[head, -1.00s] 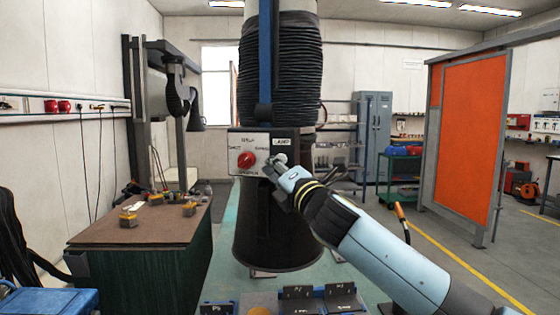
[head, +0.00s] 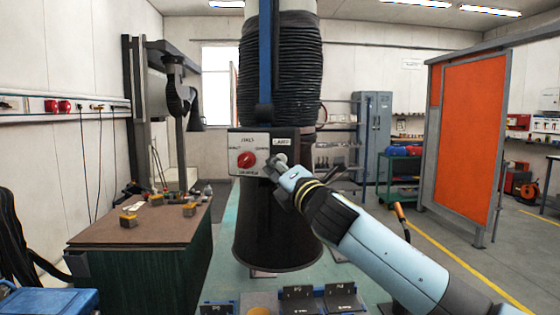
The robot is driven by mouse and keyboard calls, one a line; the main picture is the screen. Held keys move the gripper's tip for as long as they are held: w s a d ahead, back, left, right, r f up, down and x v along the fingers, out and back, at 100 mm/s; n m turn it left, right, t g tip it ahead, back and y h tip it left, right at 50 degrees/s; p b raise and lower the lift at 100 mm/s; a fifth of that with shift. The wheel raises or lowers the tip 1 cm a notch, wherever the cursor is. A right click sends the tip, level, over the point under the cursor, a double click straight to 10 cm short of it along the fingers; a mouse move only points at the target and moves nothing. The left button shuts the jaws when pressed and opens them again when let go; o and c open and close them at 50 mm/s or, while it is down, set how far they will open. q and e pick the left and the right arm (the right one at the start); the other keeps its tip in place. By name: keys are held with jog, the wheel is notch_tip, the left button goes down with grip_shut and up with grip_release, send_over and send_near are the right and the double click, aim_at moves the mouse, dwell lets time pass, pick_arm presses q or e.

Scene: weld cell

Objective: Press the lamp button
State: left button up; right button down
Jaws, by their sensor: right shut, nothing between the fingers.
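The control box (head: 250,165) is mounted on the front of the black extraction hood (head: 270,235). Its light face carries a red rotary knob (head: 246,160) on the left and a LAMP label (head: 282,142) at the upper right. My right gripper (head: 279,160) is shut and empty. Its fingertips are at the box just below the LAMP label and cover the spot there, so the lamp button is hidden. Whether the fingertips touch the button cannot be told. My left gripper is not in view.
Below the hood, several dark plates (head: 298,300) lie in blue trays on the green table. A brown-topped bench (head: 140,232) with small yellow-and-grey blocks stands at the left. An orange welding screen (head: 465,140) stands at the right. The floor behind is open.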

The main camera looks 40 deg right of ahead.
jog(key=shift+w+d, duration=0.25)
jog(key=shift+d, duration=0.1)
dwell(0.7)
jog(key=shift+a, duration=0.1)
jog(key=shift+s+a, duration=0.45)
jog(key=s+a+p, duration=0.2)
jog(key=s+a, duration=0.1)
jog(key=a, duration=0.1)
jog(key=shift+s+a, duration=0.35)
jog(key=shift+a, duration=0.05)
dwell(0.5)
